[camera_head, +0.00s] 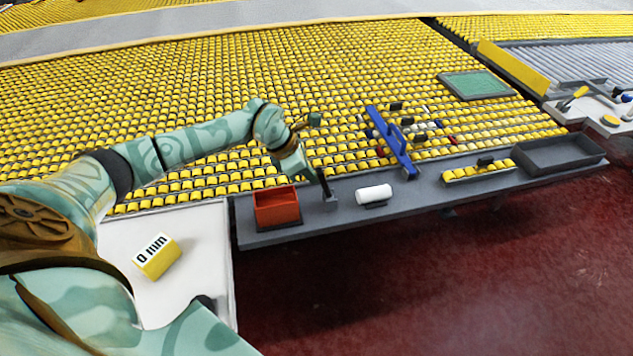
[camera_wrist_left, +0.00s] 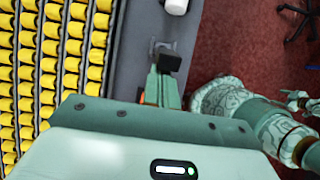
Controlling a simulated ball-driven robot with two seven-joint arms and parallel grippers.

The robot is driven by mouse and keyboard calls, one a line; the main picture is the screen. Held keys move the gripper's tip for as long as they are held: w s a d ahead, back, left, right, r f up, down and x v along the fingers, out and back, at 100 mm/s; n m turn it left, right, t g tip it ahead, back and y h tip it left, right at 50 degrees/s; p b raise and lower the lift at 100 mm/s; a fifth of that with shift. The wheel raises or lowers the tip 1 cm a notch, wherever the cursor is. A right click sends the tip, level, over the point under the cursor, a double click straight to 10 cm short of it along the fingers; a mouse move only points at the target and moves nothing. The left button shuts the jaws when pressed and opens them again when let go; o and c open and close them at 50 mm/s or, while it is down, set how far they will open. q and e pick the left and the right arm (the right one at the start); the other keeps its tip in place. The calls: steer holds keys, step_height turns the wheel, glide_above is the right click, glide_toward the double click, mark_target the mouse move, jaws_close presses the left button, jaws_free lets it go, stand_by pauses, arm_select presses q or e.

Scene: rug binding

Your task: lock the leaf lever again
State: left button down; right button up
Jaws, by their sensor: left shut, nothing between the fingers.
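A small dark lever (camera_head: 325,184) with a black handle stands on the grey shelf, just right of the orange bin; I take it for the leaf lever. Its black knob (camera_wrist_left: 170,62) and grey bracket (camera_wrist_left: 163,46) also show in the left wrist view. My left gripper (camera_head: 312,176) is at the lever's top end, its fingers shut with nothing between them. In the left wrist view the fingertips (camera_wrist_left: 155,74) are right beside the knob; whether they touch it I cannot tell. Whether the lever is locked does not show.
The orange bin (camera_head: 277,207) stands close left of the lever, and a white roll (camera_head: 374,194) lies to its right. A blue handled bar (camera_head: 391,142) stands farther right. A yellow "0 mm" block (camera_head: 157,256) sits on the white table. Yellow rollers fill the area behind.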

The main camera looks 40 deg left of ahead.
arm_select(q)
steer(key=shift+w+d+r, duration=0.55)
steer(key=shift+w+d, duration=0.1)
steer(key=shift+w, duration=0.05)
steer(key=shift+w+d+r+p, duration=0.1)
steer(key=shift+w+d+p, duration=0.1)
steer(key=shift+w+p, duration=0.1)
steer(key=shift+w+d, duration=0.15)
steer(key=shift+w, duration=0.1)
steer(key=w+d, duration=0.3)
steer(key=d, duration=0.1)
steer(key=shift+w+f, duration=0.2)
steer(key=shift+w, duration=0.15)
arm_select(e)
steer(key=shift+d+r, duration=0.3)
steer(key=shift+d, duration=0.3)
